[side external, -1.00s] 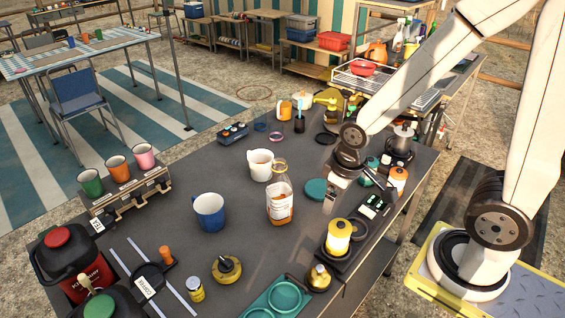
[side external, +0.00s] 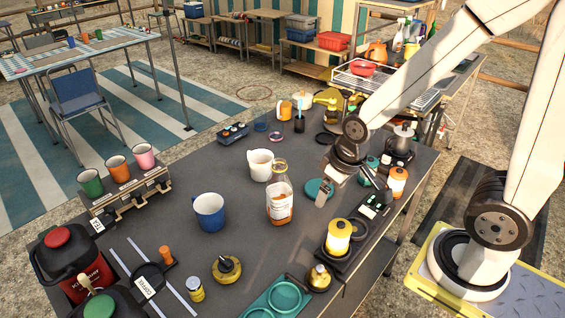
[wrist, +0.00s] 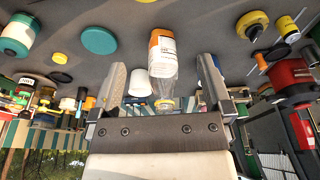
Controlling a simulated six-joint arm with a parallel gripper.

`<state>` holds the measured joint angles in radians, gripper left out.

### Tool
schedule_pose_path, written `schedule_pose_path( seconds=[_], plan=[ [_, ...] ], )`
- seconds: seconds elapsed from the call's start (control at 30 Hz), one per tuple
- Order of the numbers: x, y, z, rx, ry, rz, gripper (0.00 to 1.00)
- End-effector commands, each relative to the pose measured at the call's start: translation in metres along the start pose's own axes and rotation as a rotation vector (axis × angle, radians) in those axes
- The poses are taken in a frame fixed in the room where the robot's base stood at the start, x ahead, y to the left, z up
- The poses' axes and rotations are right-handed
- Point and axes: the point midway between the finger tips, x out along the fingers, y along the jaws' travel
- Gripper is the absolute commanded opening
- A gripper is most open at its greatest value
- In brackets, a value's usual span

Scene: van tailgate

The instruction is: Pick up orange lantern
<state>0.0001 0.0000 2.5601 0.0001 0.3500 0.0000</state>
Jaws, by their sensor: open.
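The orange lantern (side external: 397,183) appears to be the orange-bodied item near the right edge of the dark table in the side view, to the right of my gripper. I cannot pick it out with certainty in the wrist view. My gripper (side external: 346,184) is open and empty above the table, left of the lantern and apart from it. In the wrist view, my gripper's (wrist: 162,80) two fingers stand wide apart. A clear bottle with an orange and white label (wrist: 163,55) shows beyond the gap between them.
A yellow lantern (side external: 339,238) stands on a black tray near the front right. The labelled bottle (side external: 280,203), a white mug (side external: 261,165) and a blue mug (side external: 209,212) stand left of my gripper. A silver pot (side external: 403,138) is behind the orange lantern. Table between the mugs and cup rack is clear.

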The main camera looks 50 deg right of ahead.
Motion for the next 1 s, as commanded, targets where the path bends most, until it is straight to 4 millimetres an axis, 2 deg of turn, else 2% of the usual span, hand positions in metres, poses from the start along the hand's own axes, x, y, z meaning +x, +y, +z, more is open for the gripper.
schedule_pose_path(
  seconds=[0.37,0.57,0.77,1.0],
  plan=[
    [0.002,0.002,0.001,-0.011,-0.014,0.005,1.00],
    [0.013,0.014,0.007,-0.089,-0.105,0.042,1.00],
    [0.034,0.043,0.020,-0.242,-0.290,0.116,1.00],
    [0.057,0.093,0.035,-0.461,-0.551,0.221,1.00]
  ],
)
